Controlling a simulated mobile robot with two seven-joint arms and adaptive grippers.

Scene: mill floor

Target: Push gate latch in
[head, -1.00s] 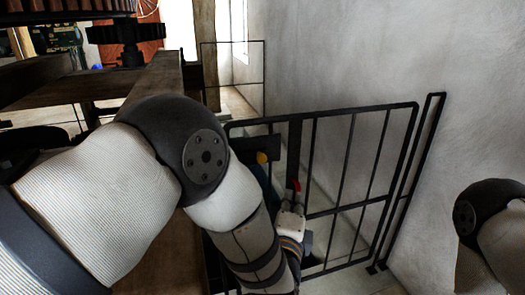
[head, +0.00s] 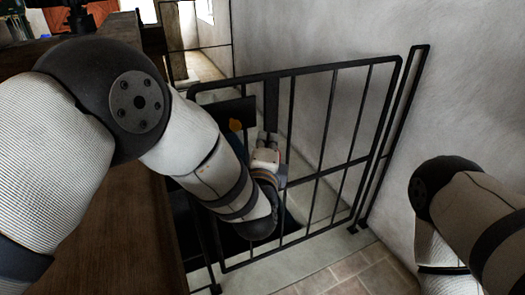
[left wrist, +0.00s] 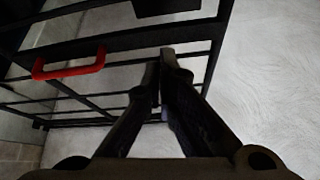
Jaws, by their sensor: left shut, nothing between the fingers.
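The black barred gate (head: 325,125) stands across a gap beside the pale wall. A dark plate (head: 238,110) with an orange-yellow knob (head: 235,125) shows near its left end; I cannot tell for sure which part is the latch. My left gripper (head: 268,138) is at the gate's left part, just right of the knob. In the left wrist view its fingers (left wrist: 162,62) are shut and empty, in front of dark gate bars. A red handle (left wrist: 70,66) is on the gate, left of the fingertips, apart from them. My right gripper is out of view.
A wooden beam (head: 110,225) runs along the left under my left arm. The plastered wall (head: 310,40) closes the right side. Pale and brick-tiled floor (head: 350,275) is clear in front of the gate.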

